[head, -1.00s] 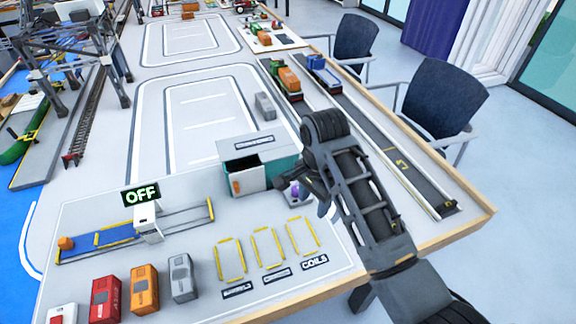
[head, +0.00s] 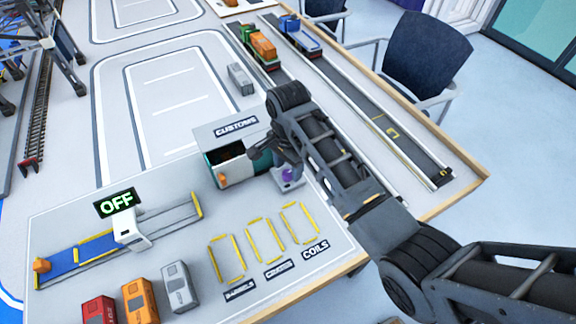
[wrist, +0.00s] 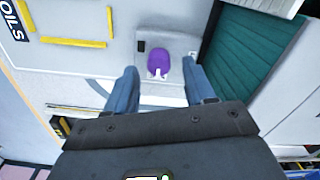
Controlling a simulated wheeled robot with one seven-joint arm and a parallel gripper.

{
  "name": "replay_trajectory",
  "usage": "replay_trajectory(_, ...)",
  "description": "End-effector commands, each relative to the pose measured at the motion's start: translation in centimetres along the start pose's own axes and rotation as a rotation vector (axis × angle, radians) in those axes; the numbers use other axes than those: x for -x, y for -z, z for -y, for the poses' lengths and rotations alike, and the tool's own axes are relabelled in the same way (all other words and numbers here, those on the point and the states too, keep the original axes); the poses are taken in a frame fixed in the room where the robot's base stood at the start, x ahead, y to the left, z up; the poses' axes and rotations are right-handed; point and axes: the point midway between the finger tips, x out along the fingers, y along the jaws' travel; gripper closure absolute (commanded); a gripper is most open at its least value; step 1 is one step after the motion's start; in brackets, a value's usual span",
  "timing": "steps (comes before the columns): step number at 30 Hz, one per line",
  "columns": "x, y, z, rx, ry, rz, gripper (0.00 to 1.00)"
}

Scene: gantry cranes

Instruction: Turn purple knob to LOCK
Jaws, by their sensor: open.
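The purple knob (wrist: 159,65) sits on a small grey panel (wrist: 178,45) in the wrist view, with a white pointer mark toward my gripper. In the head view the knob (head: 287,173) shows beside the customs box (head: 228,132), partly hidden by my arm. My gripper (wrist: 162,78) is open, with one finger to each side of the knob in the wrist view. I cannot tell whether the fingers touch it or how far above it they are. No LOCK label can be read.
The teal-sided customs box stands close to the left of the knob. Yellow outlined slots (head: 264,244) and red, orange and grey containers (head: 139,300) lie in front. The table edge is to the right.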

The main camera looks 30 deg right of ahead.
Motion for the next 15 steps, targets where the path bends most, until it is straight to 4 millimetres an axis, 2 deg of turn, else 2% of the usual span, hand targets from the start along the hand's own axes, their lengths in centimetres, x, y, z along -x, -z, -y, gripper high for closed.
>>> replay_trajectory(4, -0.98, 0.0, -0.04, 0.0, -0.001, 0.0, 0.46)
replay_trajectory(12, -1.2, 0.01, -0.01, 0.0, 0.001, 0.0, 0.46)
replay_trajectory(15, -1.19, 0.01, -0.01, 0.0, 0.001, 0.0, 0.54)
